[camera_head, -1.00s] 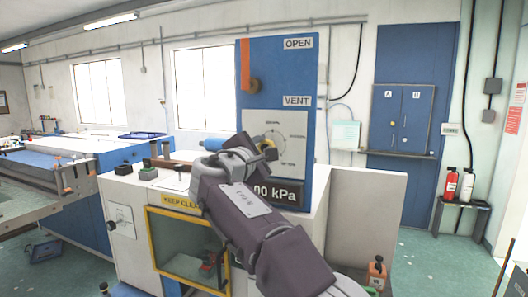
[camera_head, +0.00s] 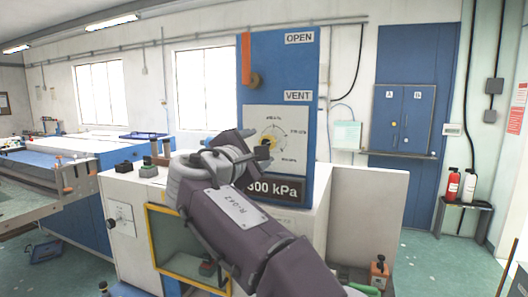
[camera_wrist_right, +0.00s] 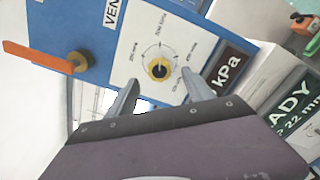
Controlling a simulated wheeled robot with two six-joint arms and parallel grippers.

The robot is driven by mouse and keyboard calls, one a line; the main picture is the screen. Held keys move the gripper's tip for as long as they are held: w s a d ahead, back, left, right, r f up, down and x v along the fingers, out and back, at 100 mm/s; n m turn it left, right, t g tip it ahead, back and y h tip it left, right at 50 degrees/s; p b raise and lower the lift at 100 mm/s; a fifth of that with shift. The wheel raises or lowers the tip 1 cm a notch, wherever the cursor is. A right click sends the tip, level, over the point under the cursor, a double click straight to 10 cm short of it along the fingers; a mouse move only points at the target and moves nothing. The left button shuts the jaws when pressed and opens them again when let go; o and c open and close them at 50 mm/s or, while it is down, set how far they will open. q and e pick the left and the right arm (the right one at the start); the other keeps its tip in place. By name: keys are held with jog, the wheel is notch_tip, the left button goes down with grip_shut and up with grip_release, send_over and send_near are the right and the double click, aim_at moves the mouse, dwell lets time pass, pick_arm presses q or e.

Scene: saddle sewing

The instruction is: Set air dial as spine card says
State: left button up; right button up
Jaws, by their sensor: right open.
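The air dial (camera_wrist_right: 158,69) is a yellow-rimmed knob with a dark centre on a white plate (camera_head: 290,125) with pressure markings too small to read surely. It sits on a blue panel (camera_head: 280,75). My right gripper (camera_wrist_right: 162,80) is open, its fingertips at either side of the knob's lower edge in the wrist view; I cannot tell if they touch it. In the head view the dark wrist and gripper (camera_head: 262,150) partly cover the dial. The display (camera_head: 290,191) below reads what looks like 300 kPa, its left edge hidden. I cannot identify the spine card. My left gripper is out of view.
An orange lever (camera_wrist_right: 38,57) with a brass hub stands left of the dial, by the OPEN and VENT labels. Below is a yellow-framed window (camera_head: 180,262) in the white machine. A pale sheet (camera_head: 346,135) hangs on the wall to the right.

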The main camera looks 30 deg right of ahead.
jog(key=v, duration=0.4)
jog(key=shift+b, duration=0.3)
